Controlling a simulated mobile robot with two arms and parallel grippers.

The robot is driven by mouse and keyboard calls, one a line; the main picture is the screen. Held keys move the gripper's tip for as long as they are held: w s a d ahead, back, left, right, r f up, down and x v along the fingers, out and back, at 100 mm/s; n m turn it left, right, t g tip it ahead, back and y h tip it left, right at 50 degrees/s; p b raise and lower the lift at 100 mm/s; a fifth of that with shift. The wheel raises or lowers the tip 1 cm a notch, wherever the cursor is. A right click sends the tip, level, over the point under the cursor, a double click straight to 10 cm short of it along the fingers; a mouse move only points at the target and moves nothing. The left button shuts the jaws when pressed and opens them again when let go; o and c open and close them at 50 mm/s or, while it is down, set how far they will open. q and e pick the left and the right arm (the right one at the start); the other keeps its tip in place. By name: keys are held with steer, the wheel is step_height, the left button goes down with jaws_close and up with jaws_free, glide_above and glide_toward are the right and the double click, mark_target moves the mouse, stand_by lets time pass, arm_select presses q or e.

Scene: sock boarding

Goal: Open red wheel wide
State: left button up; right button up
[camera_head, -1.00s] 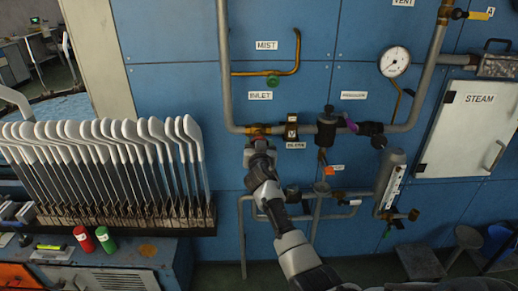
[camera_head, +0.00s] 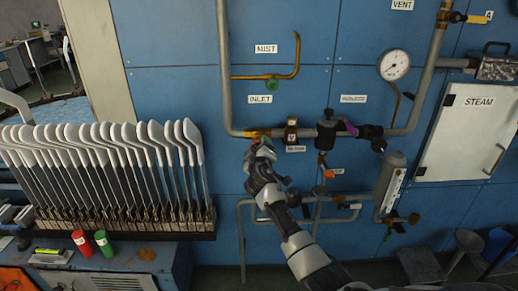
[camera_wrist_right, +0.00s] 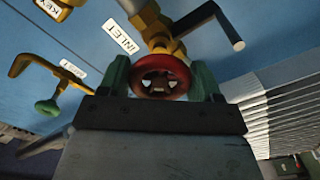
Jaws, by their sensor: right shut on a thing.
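The red wheel (camera_wrist_right: 163,62) is a small round handwheel on a brass valve (camera_wrist_right: 155,25) by the INLET label (camera_wrist_right: 120,36) in the right wrist view. My right gripper (camera_wrist_right: 160,78) has its two green fingertips on either side of the wheel's rim and is shut on it. In the head view my right gripper (camera_head: 257,148) is at the valve below the INLET label (camera_head: 260,99), with the arm reaching up from the lower right. There the wheel is mostly hidden by the gripper. My left gripper is not in view.
A green handwheel (camera_head: 272,84) hangs on the MIST pipe (camera_head: 297,58) above. A black regulator (camera_head: 327,128) and a gauge (camera_head: 394,63) are to the right. A rack of sock boards (camera_head: 110,160) stands at the left. The STEAM door (camera_head: 468,130) is at the far right.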

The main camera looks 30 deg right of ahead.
steer(key=n+p, duration=0.1)
steer(key=n, duration=0.3)
steer(key=shift+n, duration=0.4)
steer(key=n+p, duration=0.1)
steer(key=n, duration=0.3)
steer(key=shift+n+p, duration=0.3)
steer(key=shift+p, duration=0.05)
steer(key=n+p, duration=0.2)
steer(key=n, duration=0.2)
steer(key=shift+n, duration=0.3)
steer(key=n+p, duration=0.2)
steer(key=n, duration=0.2)
steer(key=shift+r, duration=0.1)
steer(key=n+p, duration=0.2)
steer(key=n, duration=0.3)
steer(key=n+p, duration=0.2)
steer(key=n, duration=0.2)
steer(key=shift+n+p, duration=0.3)
steer(key=shift+p, duration=0.1)
steer(key=n+p, duration=0.2)
steer(key=n, duration=0.3)
steer(key=shift+a+p, duration=0.1)
steer(key=shift+p, duration=0.2)
steer(key=shift+n+p, duration=0.7)
steer(key=shift+n, duration=1.3)
steer(key=shift+f, duration=0.2)
